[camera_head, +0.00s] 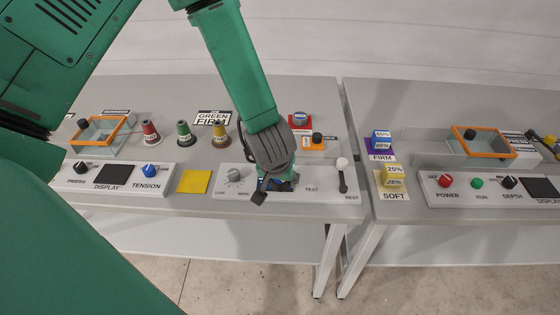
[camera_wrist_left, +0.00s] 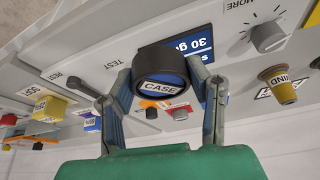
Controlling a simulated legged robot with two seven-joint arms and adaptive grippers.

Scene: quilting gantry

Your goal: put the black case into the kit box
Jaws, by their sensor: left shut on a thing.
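The black case (camera_wrist_left: 162,85) is a short round black piece with a blue face and a "CASE" label, seen between my left fingers in the wrist view. My left gripper (camera_wrist_left: 168,100) is shut on it. In the head view my left gripper (camera_head: 270,193) points down over the middle panel, beside the "TEST" mark, and hides the case there. Two clear boxes with orange rims stand on the tables, one at the left (camera_head: 98,144) and one at the right (camera_head: 483,155). No readable label shows which is the kit box. My right gripper is not in view.
Red, green and yellow cones (camera_head: 183,134) stand behind the left panel. A yellow square (camera_head: 194,181) lies left of the middle panel's knob (camera_head: 234,175). A white-tipped lever (camera_head: 342,175) stands at its right. A narrow gap separates the two tables.

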